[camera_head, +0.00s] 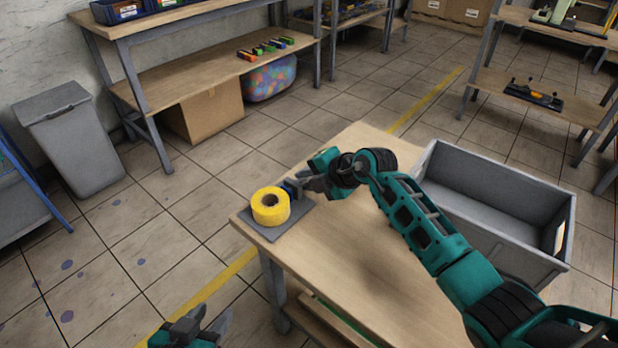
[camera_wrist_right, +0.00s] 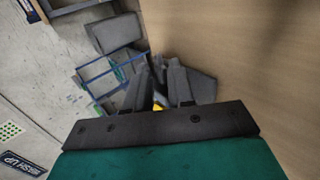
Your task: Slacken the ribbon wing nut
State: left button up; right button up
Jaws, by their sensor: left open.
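A yellow ribbon roll (camera_head: 271,207) sits on a dark grey base plate (camera_head: 266,233) at the table's left corner. What is between the fingertips is hidden. My left gripper (camera_head: 212,316) is open and empty at the bottom left, clear of the table.
The wooden table (camera_head: 345,250) is mostly bare. A grey crate (camera_head: 495,240) stands to its right, close to my right arm. A grey bin (camera_head: 70,140), a workbench (camera_head: 220,60) and shelves stand further off. Tiled floor lies open left of the table.

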grip_shut()
jog(key=shift+s+f+t+y, duration=0.1)
jog(key=shift+f+t+y, duration=0.15)
jog(key=shift+t+y, duration=0.15)
pick_arm(q)
jog(key=shift+s+f, duration=0.15)
jog(key=shift+f, duration=0.3)
pick_arm(e)
jog(key=shift+d, duration=0.1)
jog(key=shift+r, duration=0.1)
jog(key=shift+o, duration=0.7)
grip_release()
jog(key=p+v, duration=0.2)
jog(key=v, duration=0.4)
jog(key=shift+s+d+r, duration=0.1)
jog(key=shift+s+d, duration=0.05)
jog(key=shift+d, duration=0.05)
pick_arm(q)
jog(key=shift+s+a+r+p, duration=0.2)
jog(key=shift+a+r+p, duration=0.2)
jog(key=shift+r, duration=0.1)
jog(key=shift+s+a+r+p, duration=0.25)
jog(key=shift+r+p, duration=0.15)
jog(key=shift+r, duration=0.1)
pick_arm(e)
jog(key=v, duration=0.6)
jog(key=shift+s+d, duration=0.15)
jog(key=shift+s, duration=0.1)
